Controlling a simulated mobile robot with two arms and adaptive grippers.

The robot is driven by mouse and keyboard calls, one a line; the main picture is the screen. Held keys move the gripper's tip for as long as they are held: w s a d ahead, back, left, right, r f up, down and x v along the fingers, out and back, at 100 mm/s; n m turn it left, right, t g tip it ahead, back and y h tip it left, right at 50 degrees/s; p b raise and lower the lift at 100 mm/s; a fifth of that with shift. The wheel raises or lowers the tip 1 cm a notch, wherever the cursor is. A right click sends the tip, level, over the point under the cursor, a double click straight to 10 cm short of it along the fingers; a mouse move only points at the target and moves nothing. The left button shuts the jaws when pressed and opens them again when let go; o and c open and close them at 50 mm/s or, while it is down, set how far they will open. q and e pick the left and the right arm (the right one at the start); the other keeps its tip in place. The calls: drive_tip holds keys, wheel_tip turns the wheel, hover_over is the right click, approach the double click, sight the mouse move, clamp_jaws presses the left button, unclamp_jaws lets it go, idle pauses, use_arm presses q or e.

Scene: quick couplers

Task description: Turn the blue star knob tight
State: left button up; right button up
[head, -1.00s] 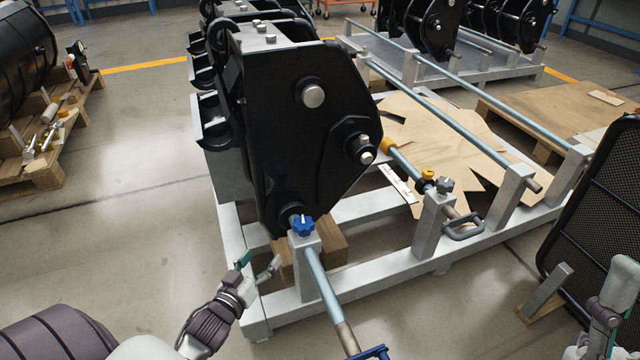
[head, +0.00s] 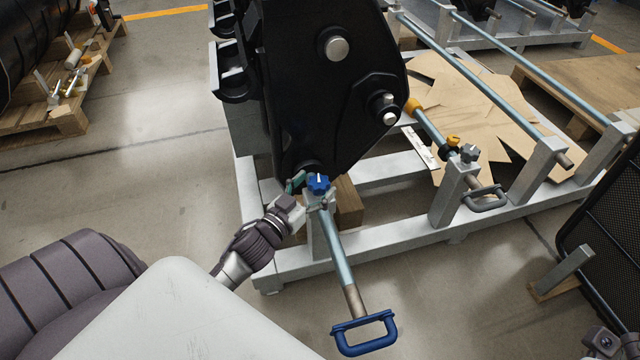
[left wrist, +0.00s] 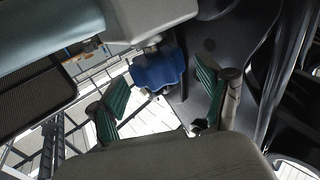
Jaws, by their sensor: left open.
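The blue star knob (head: 318,184) sits on top of a grey post (head: 318,228) at the near corner of the frame, beside the black coupler (head: 320,90). My left gripper (head: 306,193) is at the knob, coming from the left, with one green-padded finger behind it. In the left wrist view the blue knob (left wrist: 158,70) shows just beyond the gap between the open green fingers (left wrist: 160,92), apart from both. The fingers hold nothing.
A rod with a blue handle (head: 364,333) runs through the post toward me. A second post (head: 453,192) carries a grey knob (head: 469,153) and a grey handle (head: 485,197). A black mesh panel (head: 605,215) stands at right.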

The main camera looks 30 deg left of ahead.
use_arm(q)
drive_tip(key=shift+w, duration=1.15)
